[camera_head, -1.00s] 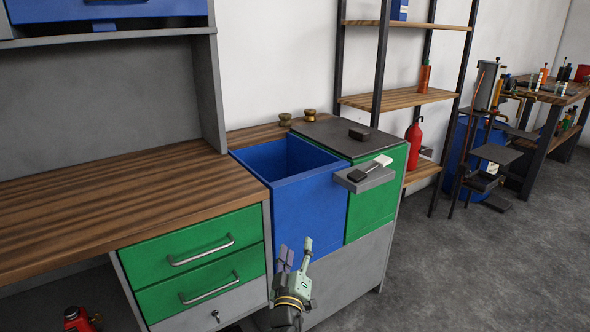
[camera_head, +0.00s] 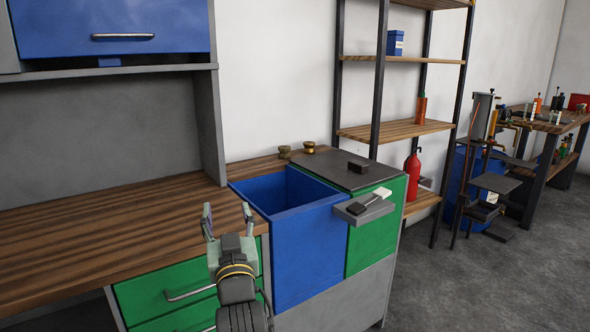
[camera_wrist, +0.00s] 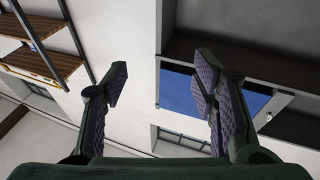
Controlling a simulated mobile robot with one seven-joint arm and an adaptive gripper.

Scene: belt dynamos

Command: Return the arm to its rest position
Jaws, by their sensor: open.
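My gripper (camera_head: 228,222) is in the lower middle of the head view, pointing up and away, in front of the workbench edge and left of the blue bin. Its two fingers are spread apart with nothing between them. In the wrist view my gripper (camera_wrist: 165,95) also shows open and empty, its padded fingers framing the wall. My arm comes up from the bottom edge of the head view and hides part of the green drawers (camera_head: 150,292).
The wooden workbench (camera_head: 100,225) fills the left. The open blue bin (camera_head: 305,250) and a green cabinet (camera_head: 375,240) stand right of my gripper. A small grey ledge (camera_head: 362,211) sticks out there. Shelves (camera_head: 395,130) stand behind.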

